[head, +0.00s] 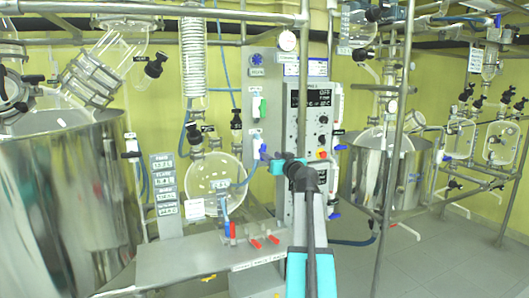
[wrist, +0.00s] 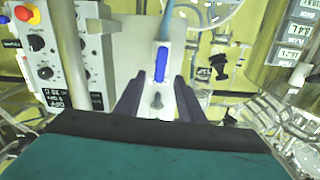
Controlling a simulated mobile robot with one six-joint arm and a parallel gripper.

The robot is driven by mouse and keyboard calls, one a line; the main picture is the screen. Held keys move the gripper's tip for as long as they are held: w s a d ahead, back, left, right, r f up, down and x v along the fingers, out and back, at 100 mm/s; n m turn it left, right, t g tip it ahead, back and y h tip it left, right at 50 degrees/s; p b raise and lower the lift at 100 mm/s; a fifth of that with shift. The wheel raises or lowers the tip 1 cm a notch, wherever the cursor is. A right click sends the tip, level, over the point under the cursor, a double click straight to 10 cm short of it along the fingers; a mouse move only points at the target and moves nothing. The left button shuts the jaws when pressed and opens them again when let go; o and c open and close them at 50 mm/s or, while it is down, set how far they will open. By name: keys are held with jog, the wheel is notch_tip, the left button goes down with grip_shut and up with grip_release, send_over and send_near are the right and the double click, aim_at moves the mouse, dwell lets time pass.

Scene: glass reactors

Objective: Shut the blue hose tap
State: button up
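The blue tap handle (head: 264,151) is on the grey upright panel (head: 257,130) in the head view, close by the end of my arm. In the wrist view the blue handle (wrist: 160,63) stands lengthwise up and down on a pale plate, just beyond the fingertips. A small grey knob (wrist: 156,101) shows below it, between the fingers. My gripper (wrist: 158,82) is open, with one dark finger on each side and a clear gap; no contact with the handle shows. In the head view my gripper (head: 274,160) is partly hidden by my arm.
A control box with knobs and a display (head: 318,115) stands just right of the tap; it also shows in the wrist view (wrist: 65,55). A green-handled tap (head: 257,106) is above. Red-handled taps (head: 265,242) sit on the bench below. A steel pole (head: 392,150) stands at right.

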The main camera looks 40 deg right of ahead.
jog(key=p+x, duration=0.1)
jog(key=x, duration=0.6)
dwell(0.4)
grip_shut()
